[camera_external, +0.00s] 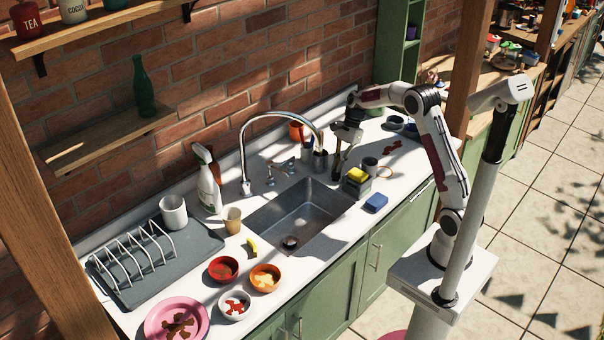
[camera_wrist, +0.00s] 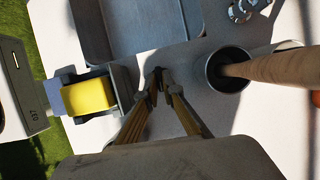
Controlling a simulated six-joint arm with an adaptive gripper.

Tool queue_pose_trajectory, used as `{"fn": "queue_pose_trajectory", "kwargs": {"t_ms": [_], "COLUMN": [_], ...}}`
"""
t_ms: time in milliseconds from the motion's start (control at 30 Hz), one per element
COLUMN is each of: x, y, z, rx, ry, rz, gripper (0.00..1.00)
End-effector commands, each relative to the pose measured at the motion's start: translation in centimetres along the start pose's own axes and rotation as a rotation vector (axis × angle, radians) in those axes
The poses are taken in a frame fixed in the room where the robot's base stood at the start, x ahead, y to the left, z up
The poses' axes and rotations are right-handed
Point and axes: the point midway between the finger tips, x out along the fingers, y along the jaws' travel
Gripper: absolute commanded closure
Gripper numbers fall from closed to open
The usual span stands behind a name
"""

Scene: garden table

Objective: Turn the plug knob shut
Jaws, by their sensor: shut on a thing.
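My gripper (camera_external: 337,176) points down at the counter just right of the sink (camera_external: 268,212). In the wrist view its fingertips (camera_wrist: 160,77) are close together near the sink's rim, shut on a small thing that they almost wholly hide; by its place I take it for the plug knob. How far the knob is turned cannot be seen.
A holder with a yellow sponge (camera_wrist: 88,97) stands close on one side of my gripper, a metal cup (camera_wrist: 228,72) with a wooden handle on the other. The curved faucet (camera_external: 245,150) rises behind the sink. A blue sponge (camera_external: 376,203) lies near the front edge.

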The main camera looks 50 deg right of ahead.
Motion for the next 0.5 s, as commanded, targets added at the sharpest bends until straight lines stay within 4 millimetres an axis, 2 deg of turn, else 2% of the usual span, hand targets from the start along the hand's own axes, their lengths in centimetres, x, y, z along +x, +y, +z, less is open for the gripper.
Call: {"fn": "queue_pose_trajectory", "kwargs": {"t_ms": [267, 500], "x": [0.0, -0.02], "y": [0.25, 0.45], "z": [-0.01, 0.07], "rx": [0.132, 0.318], "ry": [0.0, 0.0], "rz": [-0.053, -0.131], "gripper": [1.0, 1.0]}}
